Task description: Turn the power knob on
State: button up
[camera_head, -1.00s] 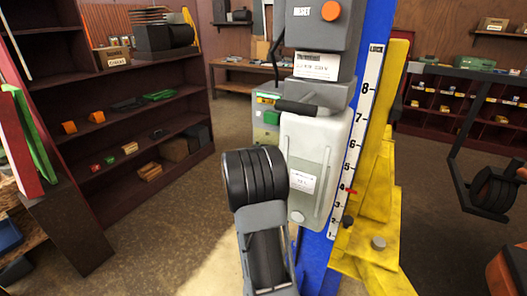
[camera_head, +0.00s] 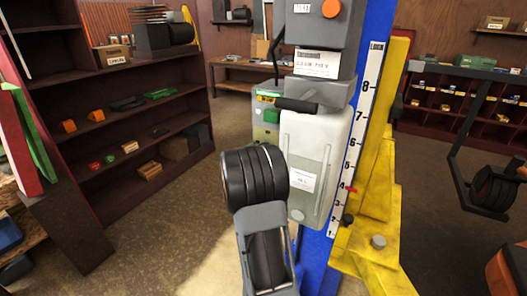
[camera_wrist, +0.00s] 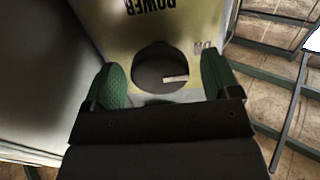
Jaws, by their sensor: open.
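In the wrist view, the round dark power knob (camera_wrist: 160,72) with a pale pointer mark sits on a yellowish panel (camera_wrist: 185,22). The word POWER appears upside down above it, and a small, faint label is to its right. My gripper (camera_wrist: 161,84) is open, with one green finger pad on each side of the knob. Gaps show between the pads and the knob, and its lower edge is near the dark gripper body. In the head view, my dark arm is in front of the lift's grey control housing (camera_head: 315,140). The knob and my fingertips cannot be made out there.
The blue lift column (camera_head: 375,30) carries a numbered scale. A yellow frame (camera_head: 375,215) stands to its right. An orange knob (camera_head: 331,8) is on the upper box. Dark red shelves (camera_head: 95,130) stand at left. Open floor (camera_head: 185,215) lies between shelves and lift.

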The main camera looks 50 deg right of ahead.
jog(key=b+v, duration=0.2)
jog(key=v, duration=1.1)
jog(key=shift+b, duration=0.35)
